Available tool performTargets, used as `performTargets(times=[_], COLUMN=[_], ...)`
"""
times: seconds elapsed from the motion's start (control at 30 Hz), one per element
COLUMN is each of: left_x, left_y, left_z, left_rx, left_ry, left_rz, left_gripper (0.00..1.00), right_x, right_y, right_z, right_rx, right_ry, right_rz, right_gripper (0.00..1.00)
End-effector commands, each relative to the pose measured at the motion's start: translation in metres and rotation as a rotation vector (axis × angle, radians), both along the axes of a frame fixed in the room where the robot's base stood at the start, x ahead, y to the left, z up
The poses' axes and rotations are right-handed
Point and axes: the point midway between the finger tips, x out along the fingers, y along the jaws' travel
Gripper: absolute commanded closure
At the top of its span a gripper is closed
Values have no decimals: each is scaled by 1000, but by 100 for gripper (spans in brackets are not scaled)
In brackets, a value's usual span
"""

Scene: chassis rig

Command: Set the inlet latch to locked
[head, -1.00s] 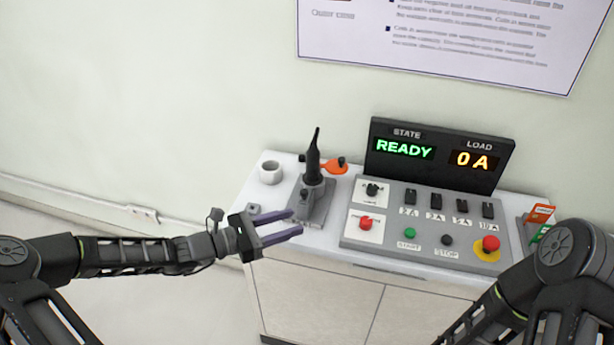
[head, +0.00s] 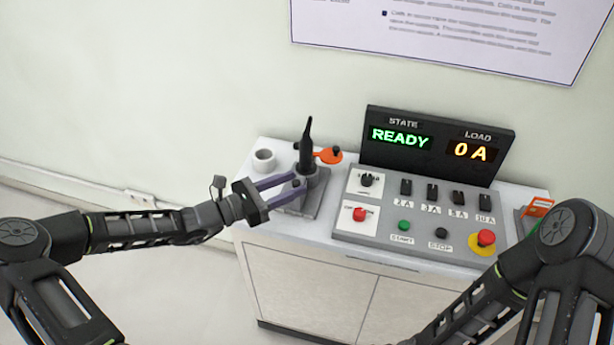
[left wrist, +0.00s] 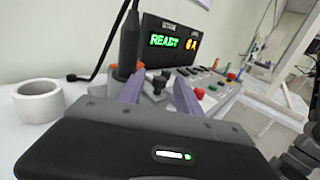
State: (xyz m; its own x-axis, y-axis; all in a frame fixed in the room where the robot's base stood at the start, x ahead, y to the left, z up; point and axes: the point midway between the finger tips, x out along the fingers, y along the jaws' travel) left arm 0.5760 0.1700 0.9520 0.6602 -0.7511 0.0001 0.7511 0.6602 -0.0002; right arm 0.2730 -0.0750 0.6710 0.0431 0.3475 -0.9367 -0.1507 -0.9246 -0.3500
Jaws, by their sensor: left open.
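The grey inlet unit (head: 312,203) stands at the left of the bench top, with an upright black plug (head: 306,148) in it. In the left wrist view a small dark knob (left wrist: 159,84) on the unit, likely the latch, shows between my fingertips; its setting cannot be read. My left gripper (head: 297,182) is open, its two purple fingers reaching to the front of the unit, below the plug. Contact with the knob cannot be told. The fingers hide part of the unit in the head view. My right gripper is out of view; only its arm shows.
Right are the control panel (head: 376,228) with switches and buttons, and a display (head: 436,145) reading READY and 0 A.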

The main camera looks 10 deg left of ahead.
Motion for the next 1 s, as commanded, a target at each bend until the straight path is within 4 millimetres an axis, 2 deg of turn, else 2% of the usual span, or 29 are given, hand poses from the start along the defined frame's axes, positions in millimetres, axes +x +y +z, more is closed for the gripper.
performTargets(times=[0.1, 0.3, 0.63, 1.0], left_x=[13, 29, 32, 32], left_y=[-16, -33, -36, -36], left_z=[2, 1, 0, 0], left_rx=[-3, -1, 1, 1], left_ry=[0, -1, 0, 1], left_rz=[-2, -1, 0, 0], left_gripper=[59, 59, 59, 89], right_x=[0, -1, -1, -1], right_y=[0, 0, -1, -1], right_z=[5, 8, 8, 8], right_rx=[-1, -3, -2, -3], right_ry=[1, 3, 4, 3], right_rz=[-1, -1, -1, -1], right_gripper=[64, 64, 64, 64])
